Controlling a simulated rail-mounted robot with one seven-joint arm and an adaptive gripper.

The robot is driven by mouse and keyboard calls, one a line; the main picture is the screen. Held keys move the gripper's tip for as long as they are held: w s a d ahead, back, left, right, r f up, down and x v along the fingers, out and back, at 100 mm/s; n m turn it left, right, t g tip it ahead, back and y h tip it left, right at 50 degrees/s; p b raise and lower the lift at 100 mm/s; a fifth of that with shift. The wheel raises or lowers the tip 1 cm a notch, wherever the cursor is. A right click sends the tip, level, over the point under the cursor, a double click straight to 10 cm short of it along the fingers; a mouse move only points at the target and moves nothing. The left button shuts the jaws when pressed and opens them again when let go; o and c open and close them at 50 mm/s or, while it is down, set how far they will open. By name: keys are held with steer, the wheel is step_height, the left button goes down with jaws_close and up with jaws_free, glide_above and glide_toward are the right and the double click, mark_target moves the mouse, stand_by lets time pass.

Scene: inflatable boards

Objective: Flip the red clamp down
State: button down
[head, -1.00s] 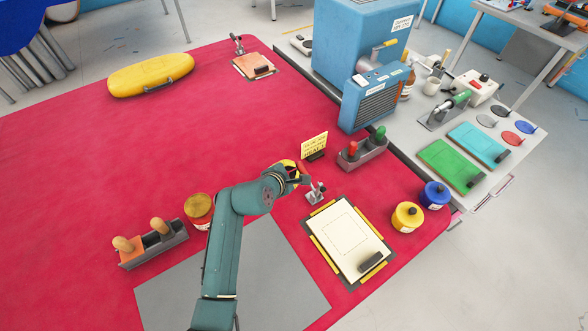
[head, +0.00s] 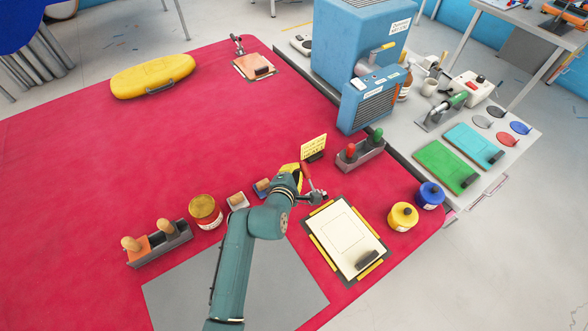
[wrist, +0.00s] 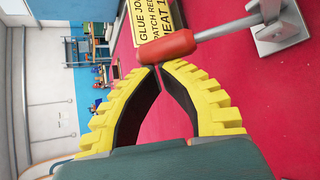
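The red-handled clamp stands at the top left corner of the cream board; its red handle (head: 306,171) rises upward and its metal base (head: 317,196) is partly hidden by my gripper. In the wrist view the red handle (wrist: 166,48) lies across just beyond the fingertips, with its metal bracket (wrist: 272,28) at the upper right. My gripper (wrist: 158,67) has yellow ribbed fingers with their tips together and nothing between them. The tips are very close to the handle; I cannot tell if they touch. In the head view my gripper (head: 297,172) is left of the handle.
A yellow sign (head: 313,146) stands behind the clamp. A grey holder with red and green handles (head: 360,155) is to the right. Yellow (head: 403,216) and blue (head: 430,195) jars stand beside the cream board (head: 345,240).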

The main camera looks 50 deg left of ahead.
steer(key=shift+s+d+r+m+t+y+b, duration=0.1)
steer(key=shift+d+r+m+t+y+b, duration=0.2)
steer(key=shift+d+r+m+y, duration=0.35)
steer(key=shift+s+d+r+m+t+y+b, duration=0.1)
steer(key=shift+d+r+m+t+y, duration=0.3)
steer(key=shift+d+m+y, duration=0.35)
steer(key=shift+d+r+m+t+y+b, duration=0.25)
steer(key=shift+d+t+b, duration=0.35)
steer(key=shift+b, duration=0.45)
steer(key=d+m+y+b, duration=0.1)
steer(key=d+b, duration=0.1)
steer(key=b, duration=0.2)
steer(key=shift+r+t, duration=0.1)
steer(key=shift+t, duration=0.2)
steer(key=shift+s+d+b, duration=0.1)
steer(key=shift+d+b, duration=0.1)
steer(key=shift+b, duration=0.6)
steer(key=shift+d+r, duration=0.15)
steer(key=shift+r, duration=0.05)
